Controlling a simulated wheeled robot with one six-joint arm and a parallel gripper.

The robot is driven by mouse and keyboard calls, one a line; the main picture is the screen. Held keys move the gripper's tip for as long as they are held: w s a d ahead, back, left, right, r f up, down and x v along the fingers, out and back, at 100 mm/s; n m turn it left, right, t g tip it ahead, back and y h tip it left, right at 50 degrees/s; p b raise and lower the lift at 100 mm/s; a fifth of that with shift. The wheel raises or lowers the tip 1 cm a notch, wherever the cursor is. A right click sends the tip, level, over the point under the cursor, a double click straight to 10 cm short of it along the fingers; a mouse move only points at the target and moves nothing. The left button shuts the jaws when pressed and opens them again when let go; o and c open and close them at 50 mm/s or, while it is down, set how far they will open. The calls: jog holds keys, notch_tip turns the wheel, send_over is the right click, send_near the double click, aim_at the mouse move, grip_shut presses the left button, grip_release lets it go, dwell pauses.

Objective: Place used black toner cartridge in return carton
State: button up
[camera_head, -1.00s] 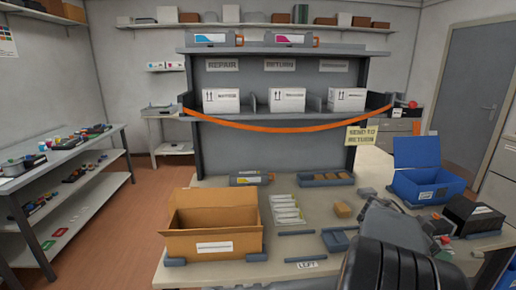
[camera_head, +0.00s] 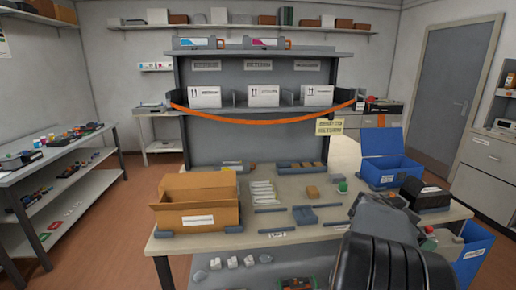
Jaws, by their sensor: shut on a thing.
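My gripper (camera_head: 388,203) is at the right side of the workbench, seen from behind and partly covered by my own dark arm. It is shut. A black block with a white label (camera_head: 427,193), which looks like the used black toner cartridge, shows at its far right side. The contact between fingers and block is hidden. An open brown carton (camera_head: 197,221) with a white label stands at the bench's left end, its flaps up. The label is too small to read. My gripper is well to the right of this carton.
An open blue bin (camera_head: 391,171) stands at the back right of the bench (camera_head: 340,228). Another blue bin (camera_head: 474,252) is low at the right. Small trays and pale packets (camera_head: 263,194) lie mid-bench. An orange strap (camera_head: 262,129) hangs across the shelf behind.

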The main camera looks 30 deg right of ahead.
jog(key=w+a+f+n+t+p, duration=0.1)
jog(key=w+a+f+n+t, duration=0.2)
jog(key=w+a+n+t, duration=0.55)
jog(key=w+a+f+n+t+p, duration=0.25)
jog(key=w+a, duration=0.35)
jog(key=w, duration=0.7)
jog(key=w+a+f+n+t+y, duration=0.1)
jog(key=w+a+n+t+y, duration=0.1)
jog(key=a, duration=0.7)
jog(key=w+a+f+n+t+y+p, duration=0.1)
jog(key=w+a+n+t+y, duration=0.1)
jog(key=a, duration=0.8)
jog(key=w+a+f+n+t+y, duration=0.1)
jog(key=w+a+n+t+y, duration=0.1)
jog(key=a, duration=0.7)
jog(key=w+n+y, duration=0.1)
jog(key=n, duration=0.1)
jog(key=shift+w+a+f+n+p, duration=0.15)
jog(key=shift+w+f+n+p, duration=0.15)
jog(key=shift+w+f+n, duration=0.1)
